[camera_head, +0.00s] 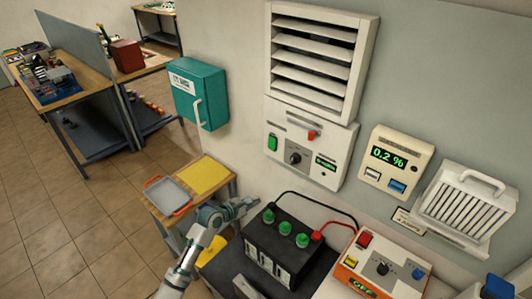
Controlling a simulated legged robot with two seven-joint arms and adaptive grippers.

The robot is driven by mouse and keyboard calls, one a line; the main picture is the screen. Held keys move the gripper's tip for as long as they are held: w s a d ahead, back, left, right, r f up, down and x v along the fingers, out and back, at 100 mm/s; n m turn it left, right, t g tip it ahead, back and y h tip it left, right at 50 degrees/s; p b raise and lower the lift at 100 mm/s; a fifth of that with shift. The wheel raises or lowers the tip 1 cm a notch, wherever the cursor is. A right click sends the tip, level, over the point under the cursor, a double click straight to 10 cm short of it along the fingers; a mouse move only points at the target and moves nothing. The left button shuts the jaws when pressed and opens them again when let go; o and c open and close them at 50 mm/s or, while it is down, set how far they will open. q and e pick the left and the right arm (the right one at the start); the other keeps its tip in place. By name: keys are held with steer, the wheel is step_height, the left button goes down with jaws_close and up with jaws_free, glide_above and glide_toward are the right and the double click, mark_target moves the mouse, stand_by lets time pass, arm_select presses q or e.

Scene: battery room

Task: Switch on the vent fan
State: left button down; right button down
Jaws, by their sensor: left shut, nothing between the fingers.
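The vent (315,55) is a cream louvred unit on the wall, its slats tilted. Below it, the white control panel (312,185) carries a green button (272,142), a red switch (312,135), a dark round knob (295,158) and a small green-lit display (326,163), too small to read. My left gripper (252,203) is shut and empty. In the picture it lies below and left of the panel, just left of the black battery, apart from the green button. My right gripper is not in view.
A black battery (278,262) with green caps and a red clamp stands below the panel, black cable arching over it. A charger (405,287) stands right. A wall meter (395,160) reads 0.2 %. A teal cabinet (199,93) hangs left; a tray (167,196) sits on a small table.

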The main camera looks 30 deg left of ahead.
mark_target(270, 148)
arm_select(q)
steer(key=w+a+r+n+t, duration=0.3)
steer(key=a+r+n, duration=0.4)
steer(key=r, duration=0.5)
steer(key=shift+w+a+n, duration=0.2)
steer(key=shift+n, duration=0.4)
steer(key=x, duration=1.4)
steer(key=shift+w+a+r, duration=0.1)
steer(key=shift+a+r, duration=0.05)
steer(key=shift+a, duration=0.05)
